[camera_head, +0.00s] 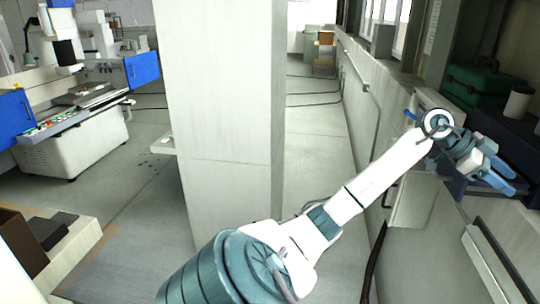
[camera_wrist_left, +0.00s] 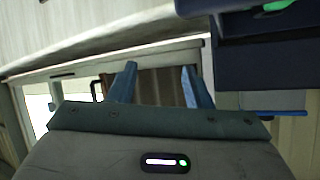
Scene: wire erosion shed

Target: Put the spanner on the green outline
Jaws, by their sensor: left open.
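My left gripper (camera_head: 502,178) is open over the dark blue shelf or tray at the right of the head view. In the left wrist view its two blue fingers (camera_wrist_left: 157,84) stand apart with nothing between them. I cannot make out the spanner for certain in either view. A thin blue bar (camera_wrist_left: 281,113) shows beside the gripper in the left wrist view, but I cannot tell what it is. A bright green patch (camera_wrist_left: 275,6) lies on a dark blue surface (camera_wrist_left: 265,60) at the top right; I cannot tell whether it is the outline. My right gripper is out of view.
A green toolbox (camera_head: 483,84) and a white cylinder (camera_head: 518,103) stand behind my gripper along the right wall. A large pale pillar (camera_head: 225,130) stands mid-view. A machine with blue panels (camera_head: 142,69) is at left. The floor strip (camera_head: 318,150) between pillar and wall looks clear.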

